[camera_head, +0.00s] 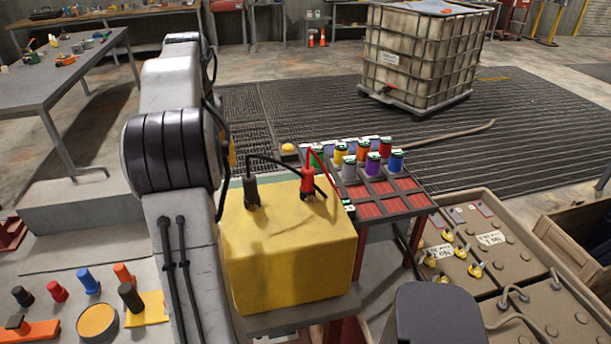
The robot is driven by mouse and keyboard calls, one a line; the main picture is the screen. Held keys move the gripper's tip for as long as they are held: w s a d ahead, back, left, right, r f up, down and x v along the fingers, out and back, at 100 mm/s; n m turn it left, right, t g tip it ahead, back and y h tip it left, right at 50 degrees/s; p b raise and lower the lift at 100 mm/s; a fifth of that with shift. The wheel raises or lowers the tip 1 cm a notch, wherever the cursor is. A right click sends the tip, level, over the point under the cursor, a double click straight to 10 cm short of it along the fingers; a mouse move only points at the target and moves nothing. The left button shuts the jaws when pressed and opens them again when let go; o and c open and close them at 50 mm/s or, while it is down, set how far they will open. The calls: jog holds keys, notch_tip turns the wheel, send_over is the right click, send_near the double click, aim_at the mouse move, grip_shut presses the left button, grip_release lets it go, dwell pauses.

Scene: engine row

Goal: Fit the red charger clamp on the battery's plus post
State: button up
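The red charger clamp (308,184) stands on top of a yellow box (290,255) in the middle of the view, with a red lead rising from it. A black clamp (251,192) stands on the same box to its left, with a black lead running toward the red one. A brown battery bank (525,262) lies at the lower right, with paper labels and several brass-coloured fittings (460,251) on its top. I cannot tell which post is the plus post. My grey arm rises left of the yellow box; its gripper end is hidden or out of view.
A rack of coloured spools (395,205) stands right behind the yellow box, close to the batteries. A bench with coloured knobs (75,338) is at lower left. A caged tank (415,60) stands behind on floor grating (510,130), which is mostly clear.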

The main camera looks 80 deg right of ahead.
jog(key=s+d+m+p, duration=0.1)
jog(key=s+d+m, duration=0.45)
jog(key=s, duration=0.35)
jog(key=m+y+p, duration=0.1)
jog(key=m, duration=0.3)
send_over(308, 169)
jog(key=shift+f, duration=0.55)
jog(key=shift+s+d+f, duration=0.1)
jog(key=shift+f, duration=0.6)
jog(key=shift+f+b, duration=0.55)
jog(key=shift+f, duration=2.25)
jog(key=shift+c, duration=0.3)
grip_shut()
